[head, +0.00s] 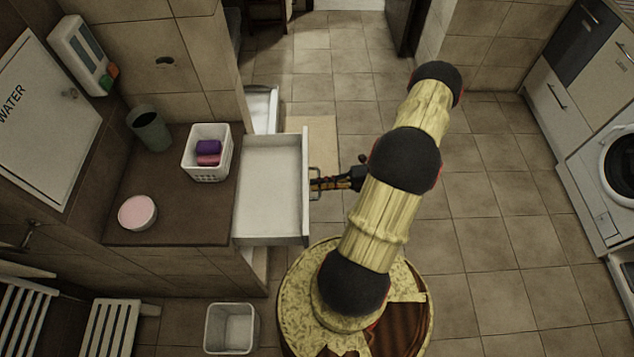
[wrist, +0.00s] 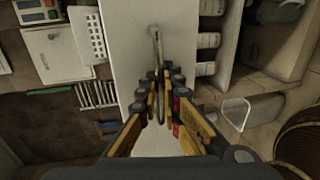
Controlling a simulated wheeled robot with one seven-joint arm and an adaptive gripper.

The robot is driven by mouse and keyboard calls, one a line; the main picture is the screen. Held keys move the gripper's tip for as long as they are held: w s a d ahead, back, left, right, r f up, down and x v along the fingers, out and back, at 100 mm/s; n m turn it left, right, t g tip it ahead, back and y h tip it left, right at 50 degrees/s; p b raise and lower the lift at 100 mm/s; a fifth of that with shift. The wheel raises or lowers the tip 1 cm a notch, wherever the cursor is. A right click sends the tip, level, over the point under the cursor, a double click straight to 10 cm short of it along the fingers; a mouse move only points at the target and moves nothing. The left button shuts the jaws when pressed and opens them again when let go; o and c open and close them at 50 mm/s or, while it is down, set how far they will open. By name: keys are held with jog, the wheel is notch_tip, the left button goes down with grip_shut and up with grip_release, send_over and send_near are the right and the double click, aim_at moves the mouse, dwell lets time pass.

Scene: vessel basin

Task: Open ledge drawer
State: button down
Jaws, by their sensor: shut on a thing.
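The white ledge drawer (head: 268,190) is pulled out to the right from under the brown ledge in the head view, and its inside looks empty. Its front panel (wrist: 140,45) fills the middle of the wrist view. A thin metal handle (head: 315,183) stands out from the front panel; it also shows in the wrist view (wrist: 157,45). My gripper (head: 322,183) is at the handle, with its fingers (wrist: 161,88) closed around it. The fingers hide part of the handle.
The brown ledge (head: 180,220) holds a white basket (head: 223,166), a pink-lidded round tin (head: 137,212) and a grey cup (head: 151,131). A white bin (head: 231,328) stands on the floor near my base. The tiled floor (head: 490,220) to the right is clear, up to the washing machine (head: 618,165).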

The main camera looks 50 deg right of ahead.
jog(key=c, duration=2)
grip_release()
jog(key=shift+c, duration=0.2)
jog(key=v, duration=1.2)
jog(key=shift+f, duration=0.15)
